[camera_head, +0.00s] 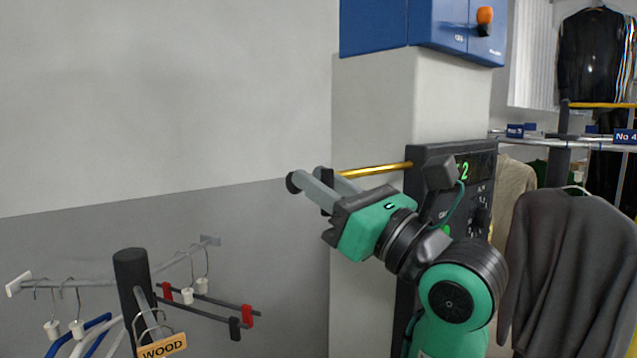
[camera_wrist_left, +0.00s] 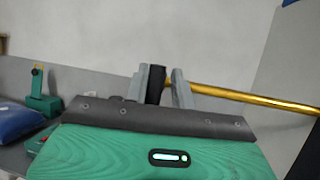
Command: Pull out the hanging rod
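The gold hanging rod (camera_head: 375,170) sticks out leftward from a black control panel (camera_head: 437,155) on the white pillar. My left gripper (camera_head: 308,180) is at the rod's outer end, with its two grey fingers visibly apart. In the left wrist view, the rod (camera_wrist_left: 250,96) runs from the right up to the right-hand finger of my left gripper (camera_wrist_left: 162,85). A dark piece lies between the fingers. I cannot tell if it is a finger pad or the rod's end, or whether the fingers press on it. My right gripper is not in view.
A hanger rail (camera_head: 95,282) with several hangers and a WOOD tag (camera_head: 162,346) stands at lower left. A blue box (camera_head: 440,25) is above the panel. A dark jacket (camera_head: 570,255) hangs at right. The wall side left of the gripper is clear.

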